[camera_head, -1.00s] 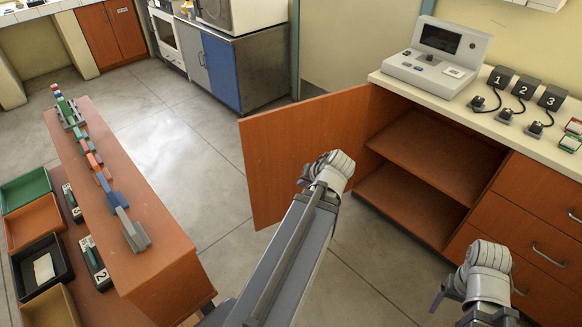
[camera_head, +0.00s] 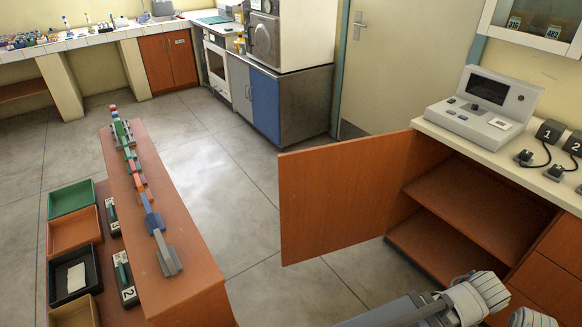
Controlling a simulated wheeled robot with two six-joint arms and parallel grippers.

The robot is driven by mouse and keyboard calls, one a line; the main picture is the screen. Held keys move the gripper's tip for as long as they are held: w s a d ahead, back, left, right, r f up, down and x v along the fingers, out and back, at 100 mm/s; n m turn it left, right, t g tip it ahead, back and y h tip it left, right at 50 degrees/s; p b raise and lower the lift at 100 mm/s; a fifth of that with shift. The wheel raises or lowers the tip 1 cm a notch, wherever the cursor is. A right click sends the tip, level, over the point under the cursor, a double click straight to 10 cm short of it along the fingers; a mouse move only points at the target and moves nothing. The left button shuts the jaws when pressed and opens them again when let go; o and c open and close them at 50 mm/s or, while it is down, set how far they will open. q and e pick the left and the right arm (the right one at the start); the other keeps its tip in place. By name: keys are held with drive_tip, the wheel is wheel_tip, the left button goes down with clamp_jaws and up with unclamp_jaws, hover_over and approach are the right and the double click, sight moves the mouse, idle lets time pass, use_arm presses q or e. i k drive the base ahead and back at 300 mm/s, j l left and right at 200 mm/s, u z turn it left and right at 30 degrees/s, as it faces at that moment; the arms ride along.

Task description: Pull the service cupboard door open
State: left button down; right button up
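The service cupboard door (camera_head: 335,195) is an orange-brown wooden panel. It stands swung wide open, out to the left of the cupboard. Inside the cupboard, a shelf (camera_head: 470,215) and the floor of the compartment show empty. My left gripper (camera_head: 478,296) is at the bottom right, below and right of the door and apart from it in the picture. Its fingers are hidden behind the rounded grey wrist. My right gripper (camera_head: 530,318) is only partly in view at the bottom edge, and its fingers do not show.
A pale counter (camera_head: 515,165) with a grey instrument (camera_head: 485,105) tops the cupboard. A wooden bench (camera_head: 165,230) with coloured blocks and trays stands at left. A blue-fronted cabinet (camera_head: 266,104) is behind. Grey floor is clear between bench and door.

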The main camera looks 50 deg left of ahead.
sight(335, 198)
drive_tip(key=i+u, duration=0.1)
drive_tip(key=u, duration=0.3)
drive_tip(key=i+u, duration=0.15)
drive_tip(key=u, duration=0.3)
drive_tip(key=i+l+u, duration=0.1)
drive_tip(key=u, duration=0.3)
